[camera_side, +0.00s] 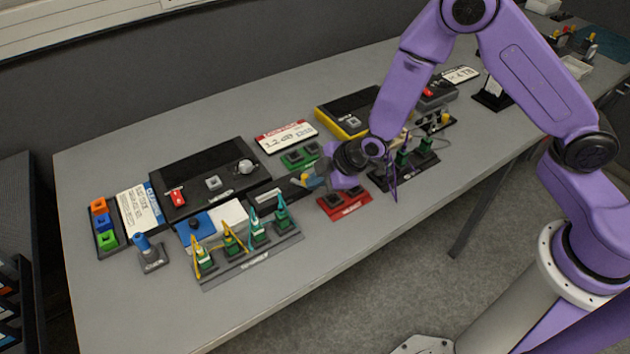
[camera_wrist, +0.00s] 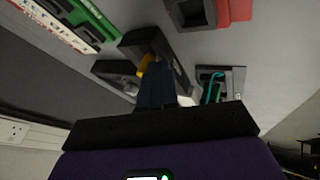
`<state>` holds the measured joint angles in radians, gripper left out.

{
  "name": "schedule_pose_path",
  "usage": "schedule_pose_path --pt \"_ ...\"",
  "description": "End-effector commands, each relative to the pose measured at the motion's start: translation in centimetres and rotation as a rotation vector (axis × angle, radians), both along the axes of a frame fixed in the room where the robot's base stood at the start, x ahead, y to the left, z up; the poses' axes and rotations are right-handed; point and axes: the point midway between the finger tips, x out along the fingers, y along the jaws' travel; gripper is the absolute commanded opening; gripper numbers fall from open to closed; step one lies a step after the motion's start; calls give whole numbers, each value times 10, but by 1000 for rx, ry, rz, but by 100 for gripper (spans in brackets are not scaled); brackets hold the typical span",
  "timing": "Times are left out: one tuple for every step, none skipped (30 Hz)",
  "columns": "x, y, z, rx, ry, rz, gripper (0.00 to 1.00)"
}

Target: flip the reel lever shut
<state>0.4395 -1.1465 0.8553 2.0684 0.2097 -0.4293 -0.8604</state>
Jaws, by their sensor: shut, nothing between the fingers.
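My gripper (camera_side: 313,183) is over the middle of the table, its dark blue fingers pointing left and down. In the wrist view my gripper (camera_wrist: 155,78) is shut and empty. A small yellow piece (camera_wrist: 146,64), possibly the lever's handle, shows right at the fingertips, beside a dark grey block (camera_wrist: 168,50). The yellow piece also shows in the side view (camera_side: 304,177). Whether the fingers touch it, I cannot tell. The block looks like the reel's housing, but the fingers hide part of it, and the lever's angle is unclear.
A red block (camera_side: 344,202) with dark sockets lies just right of my gripper; a green one (camera_side: 300,157) lies behind it. A rack (camera_side: 250,250) of upright green and yellow connectors stands front left. A black panel (camera_side: 208,180) lies farther left. The front table strip is clear.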

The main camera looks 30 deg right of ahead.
Motion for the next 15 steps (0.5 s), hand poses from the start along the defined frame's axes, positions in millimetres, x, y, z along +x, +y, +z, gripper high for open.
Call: schedule_pose_path --pt "0 -1 0 0 1 4 0" --pt "1 -1 0 -1 0 9 0" --pt "1 -2 0 0 1 13 0" --pt "1 -2 0 0 1 17 0" --pt "1 -2 0 0 0 20 0" --pt "1 -3 0 0 1 27 0" --pt "1 -3 0 0 0 30 0" --pt "1 -3 0 0 0 35 0" --pt "2 -3 0 0 0 42 0" --pt "2 -4 0 -1 1 46 0" --pt "2 -4 0 -1 0 51 0" --pt "2 -4 0 0 1 57 0" --pt "2 -4 0 0 0 61 0" --pt "2 -5 0 0 1 67 0" --pt "2 -5 0 0 0 73 0"
